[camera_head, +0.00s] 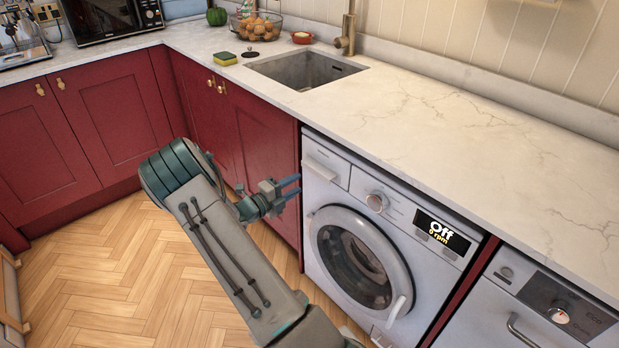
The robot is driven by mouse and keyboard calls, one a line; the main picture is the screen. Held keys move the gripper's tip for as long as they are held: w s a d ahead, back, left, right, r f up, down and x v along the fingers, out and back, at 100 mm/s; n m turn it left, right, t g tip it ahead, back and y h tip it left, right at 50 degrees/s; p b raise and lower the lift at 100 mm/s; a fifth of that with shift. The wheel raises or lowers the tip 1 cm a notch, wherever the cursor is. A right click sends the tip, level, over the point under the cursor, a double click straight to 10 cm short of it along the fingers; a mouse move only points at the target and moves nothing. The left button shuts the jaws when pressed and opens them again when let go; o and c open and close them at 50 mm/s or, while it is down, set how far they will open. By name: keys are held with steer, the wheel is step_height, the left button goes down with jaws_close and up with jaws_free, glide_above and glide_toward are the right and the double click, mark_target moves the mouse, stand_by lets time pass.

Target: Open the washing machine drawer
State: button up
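The white washing machine (411,194) stands under the counter, its display reading "Off, 0 rpm". Its detergent drawer (325,162) is at the top left of the front panel and looks closed. The round door (359,259) below appears shut. My gripper (298,185) is left of and slightly below the drawer, in front of the red cabinet beside the machine. Its two fingers are apart, point right, and hold nothing. I cannot tell its exact distance from the drawer front.
The marble counter (450,130) overhangs the machine, with a sink (305,70) at its left. A dishwasher (545,308) stands to the right. Red cabinets (262,150) line the left side. The wooden floor (110,265) is clear at the left.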

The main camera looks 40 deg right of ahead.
mark_target(315, 174)
steer(key=d, duration=0.6)
steer(key=shift+w+d, duration=0.25)
steer(key=shift+d, duration=0.15)
steer(key=shift+a, duration=0.1)
jaws_close()
